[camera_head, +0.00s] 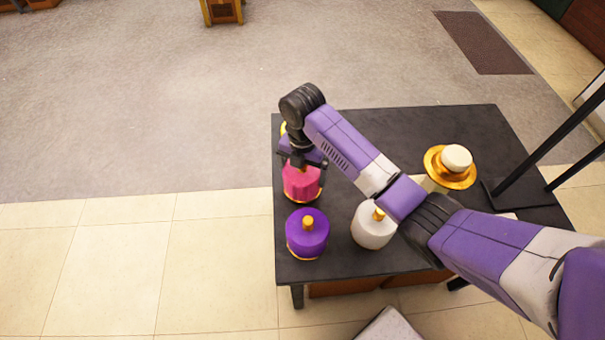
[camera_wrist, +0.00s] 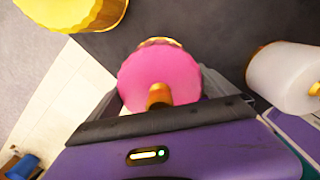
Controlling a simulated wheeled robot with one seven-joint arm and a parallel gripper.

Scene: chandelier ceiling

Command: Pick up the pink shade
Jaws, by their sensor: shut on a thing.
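The pink shade (camera_head: 301,184) is at the left side of the dark table (camera_head: 390,120), below my gripper (camera_head: 303,163). In the wrist view the pink shade (camera_wrist: 160,78) fills the space between the fingers of my gripper (camera_wrist: 168,100), with its gold knob toward the camera. My gripper is shut on the shade. It appears upright; I cannot tell whether its base touches the table.
A purple shade (camera_head: 307,233) stands just in front of the pink one, and a white shade (camera_head: 373,226) to the right. A yellow shade (camera_wrist: 75,12) is close behind. A gold-brimmed lamp piece (camera_head: 449,166) and a dark stand (camera_head: 515,190) are at the right.

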